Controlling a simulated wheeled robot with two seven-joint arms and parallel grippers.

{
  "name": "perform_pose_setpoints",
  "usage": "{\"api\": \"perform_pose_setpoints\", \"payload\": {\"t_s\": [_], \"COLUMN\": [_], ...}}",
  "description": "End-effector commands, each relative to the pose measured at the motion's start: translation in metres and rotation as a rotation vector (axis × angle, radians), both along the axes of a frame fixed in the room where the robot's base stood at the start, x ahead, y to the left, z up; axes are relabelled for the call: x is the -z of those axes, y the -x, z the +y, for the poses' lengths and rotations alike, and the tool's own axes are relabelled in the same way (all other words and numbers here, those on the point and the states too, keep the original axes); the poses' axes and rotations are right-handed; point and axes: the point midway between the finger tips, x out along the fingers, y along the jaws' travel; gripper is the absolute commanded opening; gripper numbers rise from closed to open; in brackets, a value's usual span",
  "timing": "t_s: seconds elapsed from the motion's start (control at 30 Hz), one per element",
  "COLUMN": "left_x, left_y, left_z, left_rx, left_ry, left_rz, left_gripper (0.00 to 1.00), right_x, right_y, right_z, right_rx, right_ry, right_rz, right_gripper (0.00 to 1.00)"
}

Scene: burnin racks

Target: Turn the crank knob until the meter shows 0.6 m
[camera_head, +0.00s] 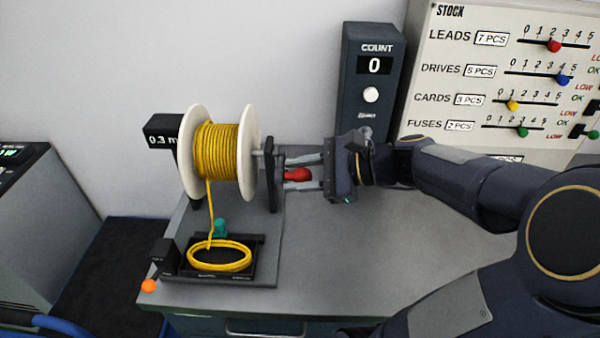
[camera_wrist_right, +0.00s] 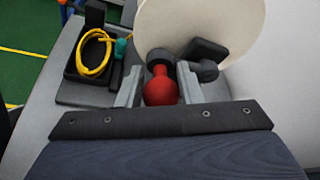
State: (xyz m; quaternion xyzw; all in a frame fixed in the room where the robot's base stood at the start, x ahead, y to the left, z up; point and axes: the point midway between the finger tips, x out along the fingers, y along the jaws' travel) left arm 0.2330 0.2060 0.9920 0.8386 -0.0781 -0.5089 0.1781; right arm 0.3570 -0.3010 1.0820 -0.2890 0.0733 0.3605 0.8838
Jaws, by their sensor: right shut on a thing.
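The red crank knob (camera_head: 298,175) is on the right side of the spool stand, at the end of a dark crank arm. My right gripper (camera_head: 300,174) comes from the right and is shut on the knob. In the right wrist view the red knob (camera_wrist_right: 161,88) sits between the two grey fingers of the gripper (camera_wrist_right: 160,92). The spool (camera_head: 222,150) with white flanges carries yellow cable. The meter (camera_head: 161,139) at the spool's upper left reads 0.3 m, its right end partly hidden by the flange. My left gripper is not in view.
Yellow cable runs down from the spool to a coil (camera_head: 219,256) in a black tray (camera_head: 262,262). A teal piece (camera_head: 219,228) stands behind the coil. A counter box (camera_head: 371,80) reading 0 and a stock board (camera_head: 470,55) stand behind. The table's right front (camera_head: 340,270) is clear.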

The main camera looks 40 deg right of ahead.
Motion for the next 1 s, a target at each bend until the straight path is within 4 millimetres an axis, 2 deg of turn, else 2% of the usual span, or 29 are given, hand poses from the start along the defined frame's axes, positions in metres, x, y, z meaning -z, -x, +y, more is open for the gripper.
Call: {"api": "perform_pose_setpoints", "payload": {"t_s": [0.27, 0.63, 1.0], "left_x": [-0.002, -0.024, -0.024], "left_y": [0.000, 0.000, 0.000], "left_z": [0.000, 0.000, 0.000], "left_rx": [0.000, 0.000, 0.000], "left_ry": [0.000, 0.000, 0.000], "left_rz": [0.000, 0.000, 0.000], "left_gripper": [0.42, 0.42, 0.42], "right_x": [-0.003, -0.027, -0.026], "right_y": [-0.001, -0.004, -0.004], "right_z": [-0.001, -0.004, -0.004], "right_rx": [0.003, 0.006, 0.005], "right_ry": [0.001, 0.001, 0.002], "right_rz": [-0.001, -0.001, 0.002], "right_gripper": [0.11, 0.11, 0.11]}}
